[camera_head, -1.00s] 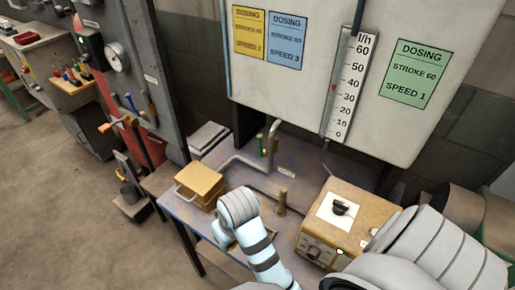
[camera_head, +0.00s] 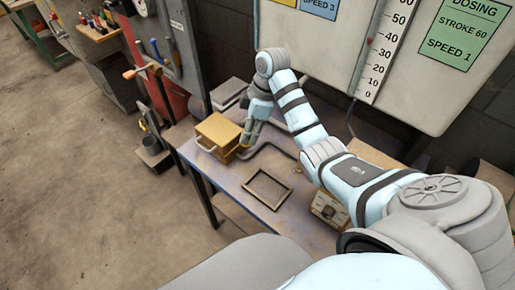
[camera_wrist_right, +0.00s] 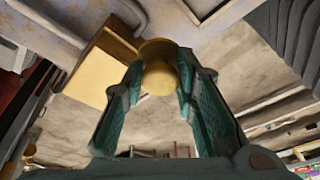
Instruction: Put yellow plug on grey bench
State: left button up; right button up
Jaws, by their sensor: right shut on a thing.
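The yellow plug (camera_wrist_right: 158,68), a short rounded yellow piece, sits between the fingertips of my right gripper (camera_wrist_right: 160,75) in the wrist view. In the head view, my right gripper (camera_head: 252,132) reaches over the back left of the bluish-grey bench (camera_head: 228,182), beside a yellow box. The plug is too small and covered to make out clearly there. I cannot tell whether it touches the bench. My left gripper is not in view.
The yellow box (camera_head: 218,130) with a handle stands at the bench's left edge. A dark rectangular frame (camera_head: 268,188) lies on the bench, and a control box (camera_head: 328,208) stands to its right. A bent grey pipe runs behind. Bare bench lies around the frame.

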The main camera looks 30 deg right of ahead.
notch_tip(320, 180, down, 12)
jog(key=o, duration=1)
jog(key=shift+w+p, duration=0.1)
jog(key=shift+p, duration=0.2)
jog(key=shift+o, duration=0.2)
